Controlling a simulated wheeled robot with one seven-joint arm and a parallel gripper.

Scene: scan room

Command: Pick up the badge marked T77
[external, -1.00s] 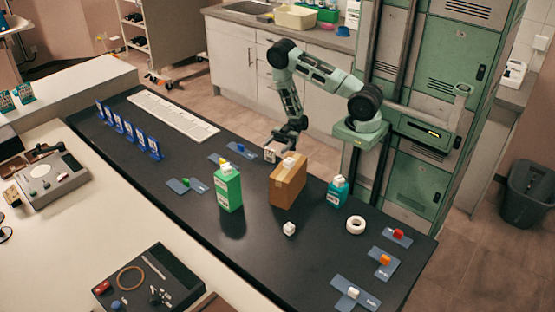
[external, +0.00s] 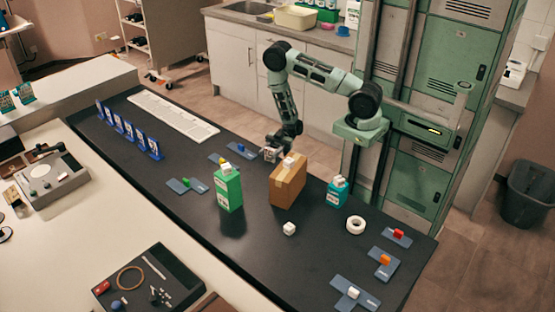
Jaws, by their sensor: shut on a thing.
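My gripper (external: 271,152) is over the far edge of the dark table, just left of and behind the brown box. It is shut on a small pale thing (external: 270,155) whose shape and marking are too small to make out. Flat grey-blue cards with coloured pieces lie on the table: green (external: 186,184), yellow (external: 222,160) and blue (external: 241,148) at the left. Red (external: 398,234), orange (external: 384,261) and white (external: 353,293) ones lie at the right. Several blue upright pieces (external: 129,132) stand in a row at far left. I cannot read T77 anywhere.
The brown box (external: 288,185) stands close to my gripper. A green carton (external: 229,189), a teal container (external: 336,194), a white ring (external: 356,224) and a white cube (external: 289,229) are on the table. A white strip (external: 174,117) lies at the back left. The near middle is clear.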

